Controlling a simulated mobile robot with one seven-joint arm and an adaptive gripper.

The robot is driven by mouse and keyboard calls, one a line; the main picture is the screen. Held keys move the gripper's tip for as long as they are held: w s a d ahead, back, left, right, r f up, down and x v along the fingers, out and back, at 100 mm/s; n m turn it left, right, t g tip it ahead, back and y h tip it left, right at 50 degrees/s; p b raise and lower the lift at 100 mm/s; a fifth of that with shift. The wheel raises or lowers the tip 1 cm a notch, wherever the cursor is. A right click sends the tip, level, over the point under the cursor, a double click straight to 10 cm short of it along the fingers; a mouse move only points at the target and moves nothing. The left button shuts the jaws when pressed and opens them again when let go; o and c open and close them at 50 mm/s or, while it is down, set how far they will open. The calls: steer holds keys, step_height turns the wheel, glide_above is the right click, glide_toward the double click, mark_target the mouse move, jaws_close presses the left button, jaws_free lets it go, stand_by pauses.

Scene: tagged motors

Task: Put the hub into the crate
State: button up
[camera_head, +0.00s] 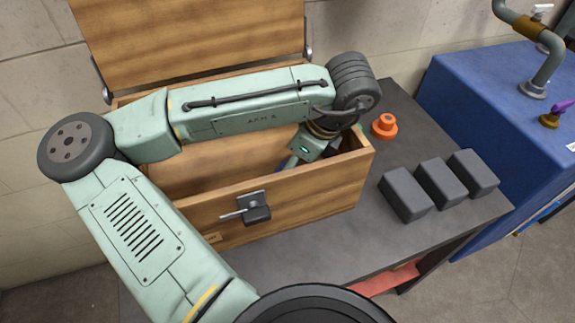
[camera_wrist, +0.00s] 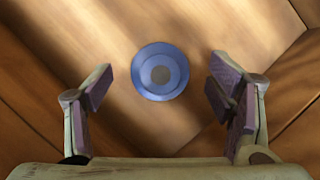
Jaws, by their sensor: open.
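The crate (camera_head: 300,196) is a wooden box with its lid raised at the back, standing on a dark table. My gripper (camera_wrist: 160,88) reaches down inside it; in the head view the crate's front wall and my arm hide most of the fingers. In the wrist view the fingers are open, wide apart and empty. A round blue flanged piece with a grey centre, which looks like a hub (camera_wrist: 160,71), sits on bare wood beyond the fingertips, between their lines and touching neither. An orange flanged piece (camera_head: 384,127), also hub-like, stands on the table right of the crate.
Several views of wood fill the wrist picture, with board edges at its sides. Three dark grey blocks (camera_head: 437,183) stand in a row on the table (camera_head: 330,245) at right. A blue cabinet (camera_head: 480,100) with a pipe stands beyond. The crate's lid (camera_head: 185,40) rises behind my arm.

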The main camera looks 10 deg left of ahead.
steer(key=v, duration=0.9)
steer(key=shift+r, duration=0.3)
